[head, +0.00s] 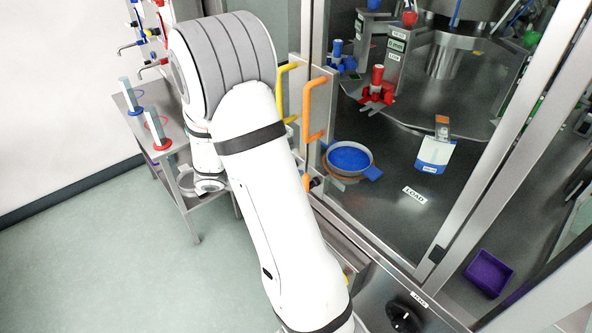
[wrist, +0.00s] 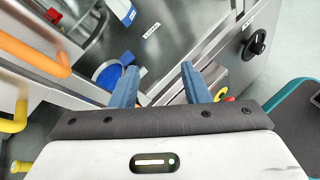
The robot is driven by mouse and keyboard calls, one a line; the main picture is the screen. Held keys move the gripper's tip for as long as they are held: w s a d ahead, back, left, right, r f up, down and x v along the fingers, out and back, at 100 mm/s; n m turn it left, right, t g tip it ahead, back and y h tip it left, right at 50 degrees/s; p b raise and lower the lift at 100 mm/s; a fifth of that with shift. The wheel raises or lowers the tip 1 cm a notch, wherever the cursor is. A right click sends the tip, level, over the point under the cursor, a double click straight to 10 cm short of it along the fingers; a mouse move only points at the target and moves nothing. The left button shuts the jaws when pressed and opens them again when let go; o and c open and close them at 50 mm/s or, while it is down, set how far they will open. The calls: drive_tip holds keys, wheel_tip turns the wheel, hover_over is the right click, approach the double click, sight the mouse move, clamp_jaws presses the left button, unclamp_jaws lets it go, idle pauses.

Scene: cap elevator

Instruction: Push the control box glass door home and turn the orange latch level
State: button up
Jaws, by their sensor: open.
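My gripper (wrist: 158,67) is open, with two blue fingers apart and nothing held between them. In the head view my arm hides it. I cannot make out the control box, its glass door or an orange latch for certain. An orange bar handle (head: 318,108) stands on the framed glass front of the machine. An orange handle (wrist: 35,50) also shows at the left of the wrist view, apart from the fingers. A small red and yellow part (wrist: 222,97) shows just beyond the right finger; what it belongs to is unclear.
A yellow handle (head: 281,92) stands beside the orange one. Behind the glass are a blue-filled round sieve (head: 349,158) and a red clamp (head: 377,88). A black knob (head: 405,318) is on the front panel. A purple bin (head: 489,272) lies right. The floor (head: 90,255) at left is clear.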

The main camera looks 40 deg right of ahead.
drive_tip(key=w+d+f+n+t+h, duration=0.4)
drive_tip(key=w+f+n+t+h, duration=0.2)
drive_tip(key=w+f+n, duration=0.45)
drive_tip(key=shift+m, duration=0.55)
drive_tip(key=d+p, duration=0.1)
drive_tip(key=d, duration=0.1)
drive_tip(key=d+f+p, duration=0.1)
drive_tip(key=d, duration=0.2)
drive_tip(key=s+d+f+p, duration=0.1)
drive_tip(key=d, duration=0.1)
drive_tip(key=shift+s+d+f, duration=0.1)
drive_tip(key=shift+d, duration=0.05)
drive_tip(key=shift+c, duration=0.5)
clamp_jaws()
